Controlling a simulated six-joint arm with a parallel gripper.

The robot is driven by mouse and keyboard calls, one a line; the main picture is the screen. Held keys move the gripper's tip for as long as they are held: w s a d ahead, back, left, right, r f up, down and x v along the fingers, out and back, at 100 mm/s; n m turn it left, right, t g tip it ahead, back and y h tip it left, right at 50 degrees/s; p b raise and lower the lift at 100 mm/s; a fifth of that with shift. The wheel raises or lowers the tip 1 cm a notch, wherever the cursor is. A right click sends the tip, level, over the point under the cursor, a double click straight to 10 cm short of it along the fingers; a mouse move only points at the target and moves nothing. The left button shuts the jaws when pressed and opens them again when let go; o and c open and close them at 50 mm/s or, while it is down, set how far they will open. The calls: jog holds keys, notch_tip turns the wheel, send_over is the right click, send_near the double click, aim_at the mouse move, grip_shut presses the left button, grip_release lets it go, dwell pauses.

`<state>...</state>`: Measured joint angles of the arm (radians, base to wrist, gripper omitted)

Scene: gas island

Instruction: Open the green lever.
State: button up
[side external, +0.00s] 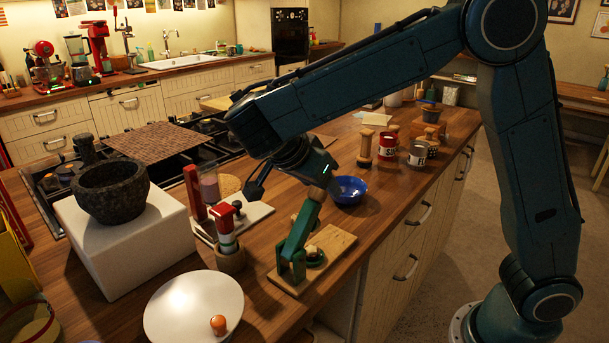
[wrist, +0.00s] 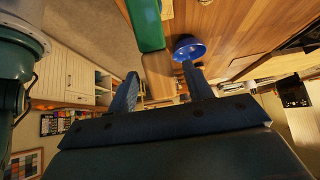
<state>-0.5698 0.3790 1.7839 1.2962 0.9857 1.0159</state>
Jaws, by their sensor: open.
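The green lever (side external: 303,228) stands tilted up on a wooden board (side external: 340,240), hinged at its lower left end, with its wooden handle end pointing up right. In the wrist view the green lever (wrist: 145,22) enters from the top, and its wooden handle (wrist: 160,76) shows between my fingers. My gripper (side external: 288,182) is open at the raised end of the lever, one dark finger to the left of it. In the wrist view my gripper (wrist: 160,72) has its two fingers apart on either side of the handle. I cannot tell whether either finger touches it.
A blue bowl (side external: 348,190) stands just behind the lever. A red-and-white pepper-mill-like item (side external: 227,232) and a white plate (side external: 190,305) with an orange knob are left. A stone mortar (side external: 112,190) sits on a white block (side external: 130,245). Red and grey cans stand farther right.

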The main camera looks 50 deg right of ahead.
jog(key=shift+d+f, duration=0.15)
jog(key=shift+d, duration=0.1)
